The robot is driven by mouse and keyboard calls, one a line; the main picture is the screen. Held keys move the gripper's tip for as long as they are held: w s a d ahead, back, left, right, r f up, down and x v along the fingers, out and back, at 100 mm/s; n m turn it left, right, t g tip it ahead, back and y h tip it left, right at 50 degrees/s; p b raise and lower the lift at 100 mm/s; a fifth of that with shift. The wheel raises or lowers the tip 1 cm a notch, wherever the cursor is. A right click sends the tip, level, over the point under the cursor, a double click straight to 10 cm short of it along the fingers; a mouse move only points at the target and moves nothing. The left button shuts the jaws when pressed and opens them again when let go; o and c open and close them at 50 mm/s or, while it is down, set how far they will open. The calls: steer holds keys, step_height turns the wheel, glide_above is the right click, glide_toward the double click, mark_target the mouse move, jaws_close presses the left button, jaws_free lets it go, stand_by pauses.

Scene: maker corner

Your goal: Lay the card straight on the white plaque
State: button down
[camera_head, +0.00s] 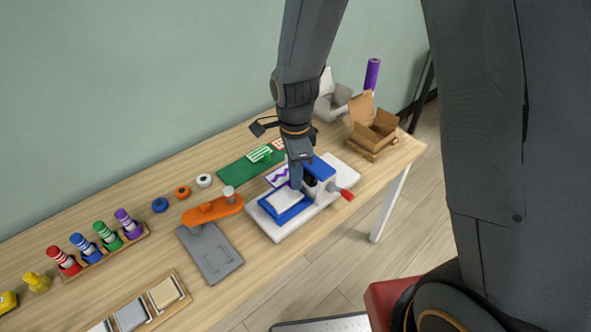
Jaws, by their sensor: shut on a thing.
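The card (277,176) is white with a purple zigzag. It shows just left of my gripper (296,186), which is shut on its edge, though the fingertips are small and partly hidden. The white plaque (285,201) lies in a blue tray (268,208) on a white-based press. My gripper points down close above the tray's back edge, and the card is behind and left of the plaque. I cannot tell the exact gap between card and plaque.
The blue press head (322,168) with its red handle (347,195) stands right of my gripper. A green mat (232,172) with other cards lies behind left. An orange tool (212,210) and grey board (211,254) are left. An open carton (373,126) stands at the right end.

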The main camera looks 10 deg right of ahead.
steer(key=shift+f+b, duration=1.85)
steer(key=shift+f, duration=0.45)
steer(key=shift+f+b, duration=0.75)
steer(key=shift+f, duration=1.15)
steer(key=shift+p, duration=0.5)
steer(key=shift+f, duration=0.5)
steer(key=c, duration=1.6)
jaws_free()
steer(key=shift+r, duration=0.1)
